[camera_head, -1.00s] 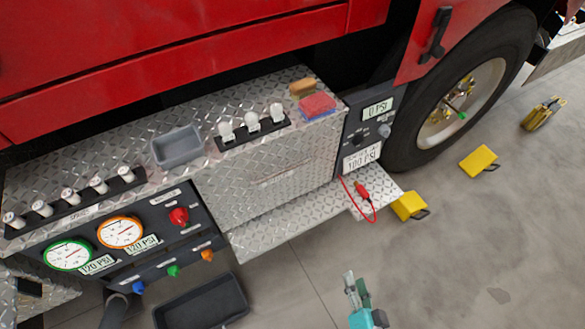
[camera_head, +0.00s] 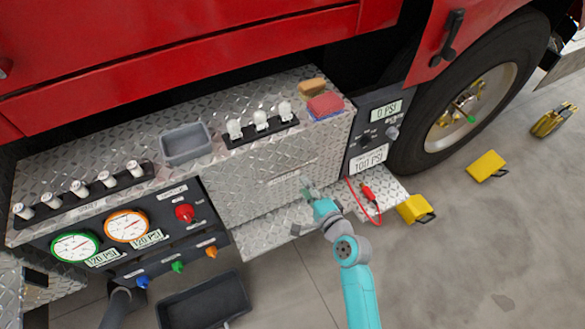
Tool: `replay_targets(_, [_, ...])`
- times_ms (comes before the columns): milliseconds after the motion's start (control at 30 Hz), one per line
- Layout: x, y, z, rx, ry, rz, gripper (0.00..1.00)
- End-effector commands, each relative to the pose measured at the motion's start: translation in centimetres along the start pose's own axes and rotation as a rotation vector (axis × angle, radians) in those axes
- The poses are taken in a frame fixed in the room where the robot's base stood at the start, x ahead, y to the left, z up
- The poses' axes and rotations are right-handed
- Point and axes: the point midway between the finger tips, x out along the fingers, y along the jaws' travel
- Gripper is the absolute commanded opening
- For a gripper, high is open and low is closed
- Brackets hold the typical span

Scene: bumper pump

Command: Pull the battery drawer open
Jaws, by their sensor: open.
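The battery drawer front (camera_head: 270,180) is a diamond-plate panel on the bumper, between the gauge panel and the small PSI panel. A faint long handle or label strip (camera_head: 290,172) runs across its middle. The drawer looks flush with the bumper. My gripper (camera_head: 307,190) is open and small in view, in front of the drawer's lower right part, just below the strip's right end. I cannot tell whether it touches the panel. My teal arm reaches up from the bottom of the view.
A diamond-plate step (camera_head: 275,230) juts out below the drawer. A red cable with a clamp (camera_head: 367,193) hangs at the right. The gauge panel (camera_head: 130,235) is at left, a black tray (camera_head: 205,302) on the floor. Yellow chocks (camera_head: 415,208) lie near the wheel.

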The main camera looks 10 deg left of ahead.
Motion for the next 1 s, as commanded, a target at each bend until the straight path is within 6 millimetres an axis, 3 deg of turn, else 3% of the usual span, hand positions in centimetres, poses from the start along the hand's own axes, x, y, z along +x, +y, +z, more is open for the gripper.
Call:
replay_targets(500, [8.2, 0.0, 0.0, -0.001, 0.000, 0.001, 0.43])
replay_targets(700, [9.4, 0.0, 0.0, -0.002, 0.001, 0.000, 0.43])
replay_targets(1000, [9.6, 0.0, 0.0, -0.002, 0.001, 0.000, 0.43])
